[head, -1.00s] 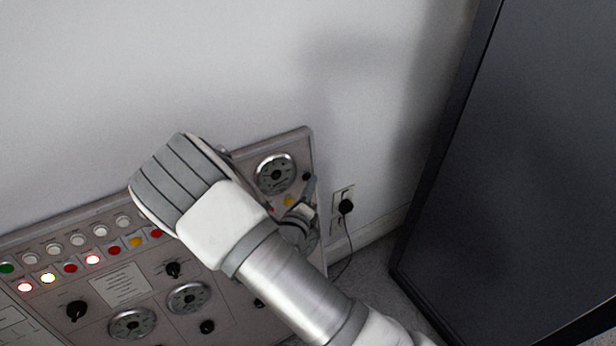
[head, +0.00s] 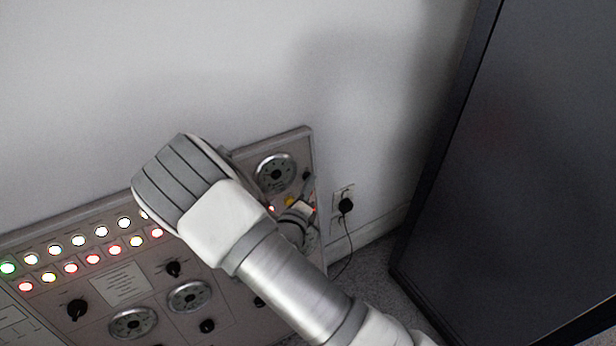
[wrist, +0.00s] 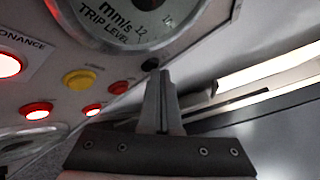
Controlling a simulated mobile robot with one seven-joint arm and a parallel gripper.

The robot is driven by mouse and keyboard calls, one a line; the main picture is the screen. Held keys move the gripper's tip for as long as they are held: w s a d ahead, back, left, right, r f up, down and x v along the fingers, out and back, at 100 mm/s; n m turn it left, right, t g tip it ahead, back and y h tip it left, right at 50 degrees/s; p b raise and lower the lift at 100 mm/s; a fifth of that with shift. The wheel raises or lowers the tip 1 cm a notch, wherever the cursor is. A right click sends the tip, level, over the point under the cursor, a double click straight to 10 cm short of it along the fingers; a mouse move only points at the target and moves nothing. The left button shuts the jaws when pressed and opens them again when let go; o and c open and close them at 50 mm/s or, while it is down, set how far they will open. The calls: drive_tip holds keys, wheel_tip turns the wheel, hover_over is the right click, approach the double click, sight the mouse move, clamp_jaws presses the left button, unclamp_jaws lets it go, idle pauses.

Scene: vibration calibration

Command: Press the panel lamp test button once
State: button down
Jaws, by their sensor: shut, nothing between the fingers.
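My gripper (wrist: 160,78) is shut and empty in the wrist view. Its fingertips are at a small black button (wrist: 150,64) on the panel face, just below the trip level dial (wrist: 125,15). The tips overlap the button's edge, and the exact contact is partly hidden. The control panel (head: 225,290) leans by the wall in the head view. Its two rows of indicator lamps (head: 101,231) are lit green, white, yellow and red. The button is small in the head view, near the panel's upper right corner, beside my gripper (head: 309,190).
A yellow button (wrist: 80,79) and several lit red lamps (wrist: 37,110) are left of the fingers. A wall socket with a black plug (head: 345,206) is right of the panel. A large dark cabinet (head: 510,180) stands at the right.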

idle(0.4)
drive_tip(key=shift+s+d+r+p, duration=0.15)
drive_tip(key=shift+s+d+p, duration=0.2)
drive_tip(key=shift+s+p, duration=0.2)
drive_tip(key=shift+s+d+r+p, duration=0.25)
drive_tip(key=shift+s+d+p, duration=0.4)
drive_tip(key=shift+s, duration=0.4)
drive_tip(key=shift+s+d+r+p, duration=0.25)
drive_tip(key=shift+s+d+p, duration=0.15)
drive_tip(key=shift+s+d, duration=0.5)
drive_tip(key=shift+s+a, duration=0.15)
